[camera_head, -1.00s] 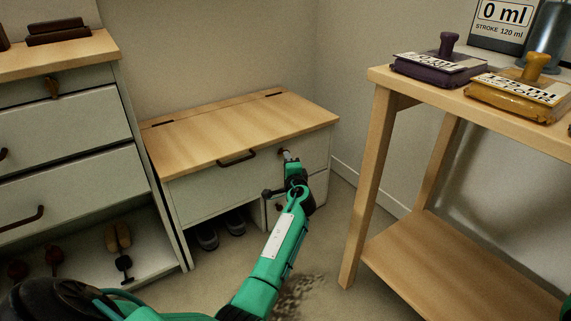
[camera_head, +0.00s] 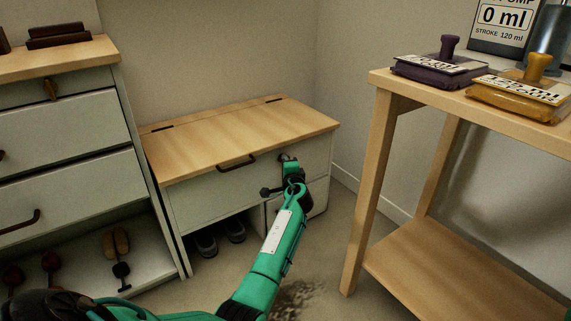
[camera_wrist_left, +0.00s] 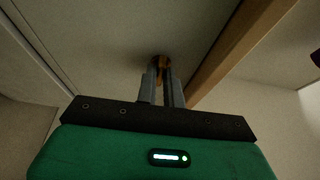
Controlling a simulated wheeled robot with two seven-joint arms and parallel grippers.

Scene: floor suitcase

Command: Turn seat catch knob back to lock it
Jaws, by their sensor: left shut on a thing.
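The seat bench (camera_head: 240,137) has a hinged wooden lid, lying closed, with a dark handle (camera_head: 236,162) at its front edge. The seat catch knob (camera_wrist_left: 162,62) is a small brown-orange piece on the pale front panel in the left wrist view. My left gripper (camera_head: 287,158) reaches the upper right of the bench front. In the wrist view its two grey fingers (camera_wrist_left: 161,85) are shut on the knob, with the knob's end showing between the tips. In the head view the gripper mostly hides the knob. My right gripper is not in view.
A drawer cabinet (camera_head: 65,130) stands at the left. A wooden table (camera_head: 400,85) with a purple block (camera_head: 438,70) and a yellow block (camera_head: 515,95) stands at the right. Shoes (camera_head: 207,243) sit under the bench. Floor shows between bench and table.

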